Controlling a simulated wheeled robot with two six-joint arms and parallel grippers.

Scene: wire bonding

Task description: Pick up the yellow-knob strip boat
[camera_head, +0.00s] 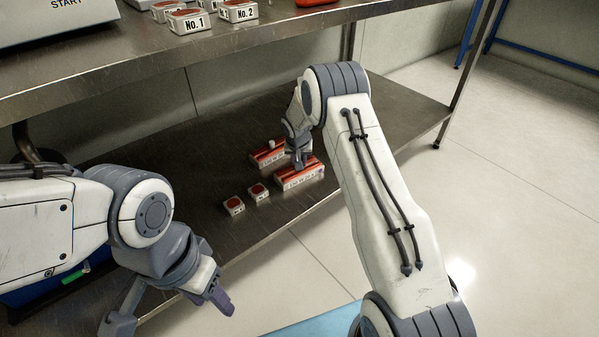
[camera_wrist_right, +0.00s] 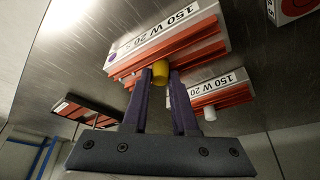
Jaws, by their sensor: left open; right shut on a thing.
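The yellow-knob strip boat (camera_head: 300,180) is a long white-sided block with red on top and a printed label, lying on the lower shelf. My right gripper (camera_head: 299,162) is over it and hides its knob in the head view. In the right wrist view, the right gripper (camera_wrist_right: 161,80) is shut on the yellow knob (camera_wrist_right: 160,71), and the boat (camera_wrist_right: 195,36) shows beyond the fingertips. I cannot tell whether the boat is clear of the shelf. My left gripper (camera_head: 170,311) is open and empty at the lower left of the head view.
A similar boat with a white knob (camera_head: 271,143) lies just behind. The upper shelf (camera_head: 150,72) overhangs, carrying boxes marked No. 1 (camera_head: 188,22) and No. 2 (camera_head: 238,12).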

